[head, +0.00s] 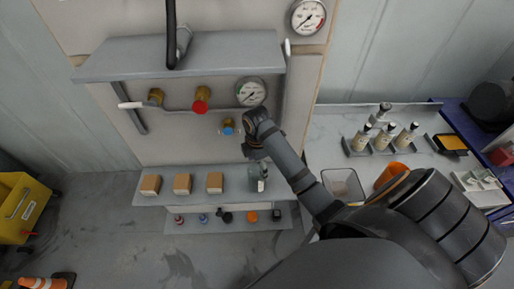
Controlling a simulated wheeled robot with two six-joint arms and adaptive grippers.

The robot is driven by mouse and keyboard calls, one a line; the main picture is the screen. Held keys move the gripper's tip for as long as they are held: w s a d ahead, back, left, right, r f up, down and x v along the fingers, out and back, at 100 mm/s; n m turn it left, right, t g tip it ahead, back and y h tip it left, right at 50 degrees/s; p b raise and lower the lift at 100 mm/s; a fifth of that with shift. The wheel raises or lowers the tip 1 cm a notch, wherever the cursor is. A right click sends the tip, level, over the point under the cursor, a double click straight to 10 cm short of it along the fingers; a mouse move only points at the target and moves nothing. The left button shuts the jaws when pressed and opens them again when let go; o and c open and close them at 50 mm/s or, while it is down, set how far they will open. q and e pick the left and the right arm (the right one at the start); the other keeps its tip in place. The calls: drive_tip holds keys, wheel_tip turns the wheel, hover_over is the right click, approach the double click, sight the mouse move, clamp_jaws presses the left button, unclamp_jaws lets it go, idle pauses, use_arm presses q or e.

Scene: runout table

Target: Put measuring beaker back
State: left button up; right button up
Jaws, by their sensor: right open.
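My right gripper (254,152) points down over the right end of the lower grey shelf (150,199). It is open. A small grey upright object (258,178) stands on the shelf directly below it; it may be the measuring beaker, but it is too small and partly covered to tell. I cannot tell whether the fingers touch it. An orange cup-like vessel (391,174) stands on the right-hand table, partly hidden by my right arm. My left gripper is not in view.
Several tan boxes, such as this one (183,183), stand left on the shelf. Above are red (201,100) and blue (228,126) valve knobs and a gauge (250,92). The right table (325,150) holds bottles (385,137) and a clear bin (343,184).

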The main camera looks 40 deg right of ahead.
wheel_tip(320, 180, up, 5)
drive_tip(key=p, duration=0.3)
drive_tip(key=shift+s+r, duration=0.1)
drive_tip(key=shift+r, duration=0.05)
